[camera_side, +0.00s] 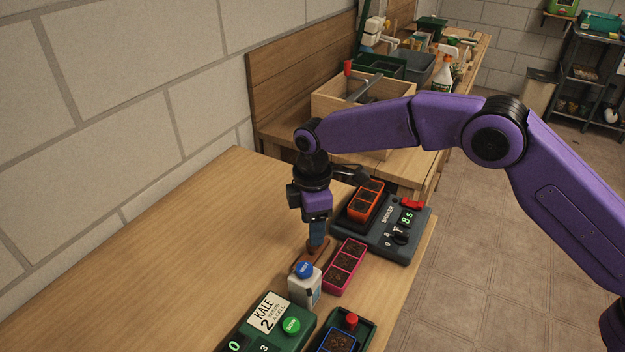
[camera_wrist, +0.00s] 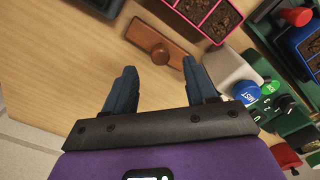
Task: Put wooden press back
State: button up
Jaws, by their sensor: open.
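The wooden press (camera_wrist: 160,42) is a flat reddish-brown block with a round knob on top. In the wrist view it lies on the table just beyond my fingertips, with its knob roughly in line with the gap between them. In the side view the press (camera_side: 322,257) is partly hidden by my gripper (camera_side: 316,243), which points down over it. In the wrist view my gripper (camera_wrist: 159,68) has its two blue fingers apart, with nothing between them.
A dark shaker (camera_side: 380,240) holds an orange tray (camera_side: 366,200). A green kale machine (camera_side: 265,328) and a blue tray (camera_side: 338,341) are in front. The table's left is clear.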

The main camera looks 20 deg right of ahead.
notch_tip(320, 180, up, 13)
dwell(0.3)
jog(key=shift+f, duration=0.1)
jog(key=s+d+r+m, duration=0.3)
jog(key=s+d, duration=1.2)
jog(key=s, duration=0.1)
jog(key=s+d+f+m, duration=0.1)
jog(key=s+d+f, duration=0.1)
jog(key=s+d, duration=0.7)
jog(key=s+d+f+m, duration=0.1)
jog(key=s+d+f, duration=0.1)
jog(key=s+d, duration=0.7)
jog(key=shift+d+f, duration=0.4)
jog(key=shift+d, duration=0.45)
jog(key=shift+s, duration=0.1)
